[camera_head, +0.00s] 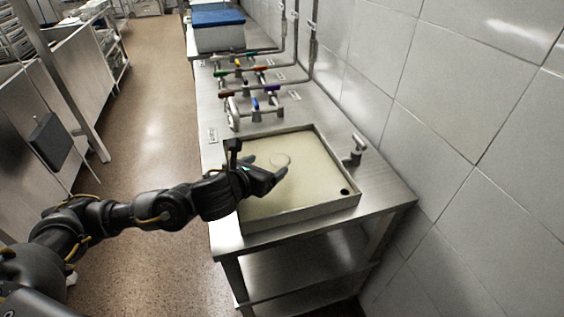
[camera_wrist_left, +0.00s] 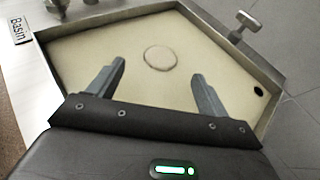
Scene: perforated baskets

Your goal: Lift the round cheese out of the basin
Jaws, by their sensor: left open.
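The round cheese (camera_wrist_left: 160,59) is a pale flat disc lying on the floor of the basin. In the head view the cheese (camera_head: 281,160) is faint against the cream surface. The basin (camera_head: 309,215) is shallow and square with a metal rim, set on a steel table; its rim also shows in the left wrist view (camera_wrist_left: 262,62). My left gripper (camera_head: 281,170) is over the basin, close to the cheese in the picture. In the left wrist view its two fingers (camera_wrist_left: 158,72) are apart, with nothing between them, and the cheese lies ahead. My right gripper is in neither view.
A tap (camera_head: 357,150) stands at the basin's right edge, near a tiled wall (camera_head: 450,110). Pipes with coloured valve handles (camera_head: 254,103) stand behind the basin. A blue-topped box (camera_head: 218,30) is farther back. The basin has a dark drain hole (camera_head: 345,192).

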